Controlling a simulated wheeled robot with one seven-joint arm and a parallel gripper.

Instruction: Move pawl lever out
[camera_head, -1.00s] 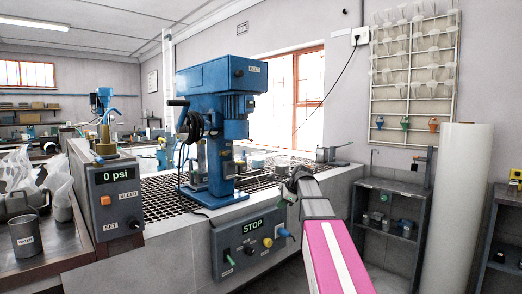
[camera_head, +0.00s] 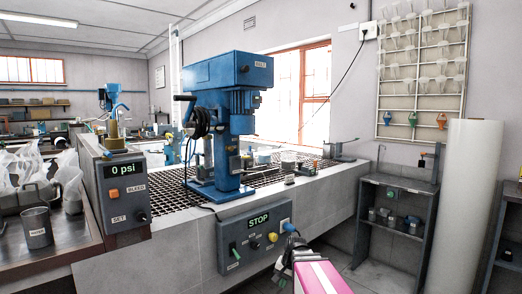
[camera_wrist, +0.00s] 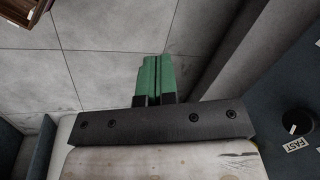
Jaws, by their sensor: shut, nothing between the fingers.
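The blue flotation machine (camera_head: 222,80) stands on the grated bench in the head view. A black handle (camera_head: 185,98) and a black round wheel (camera_head: 203,121) are on its left side. I cannot tell which small part is the pawl lever. My gripper (camera_head: 284,266) is low in front of the bench, beside the STOP control panel (camera_head: 240,262) and well below and right of the machine's handle. In the wrist view its green fingers (camera_wrist: 153,78) are together, with nothing between them. The floor lies beyond them.
The STOP panel carries a blue-tipped switch (camera_head: 290,228) and a yellow button (camera_head: 273,237). A black knob (camera_wrist: 297,122) marked FAST shows in the wrist view. A pressure box (camera_head: 123,190) reads 0 psi at left. Grey shelves (camera_head: 398,220) stand right.

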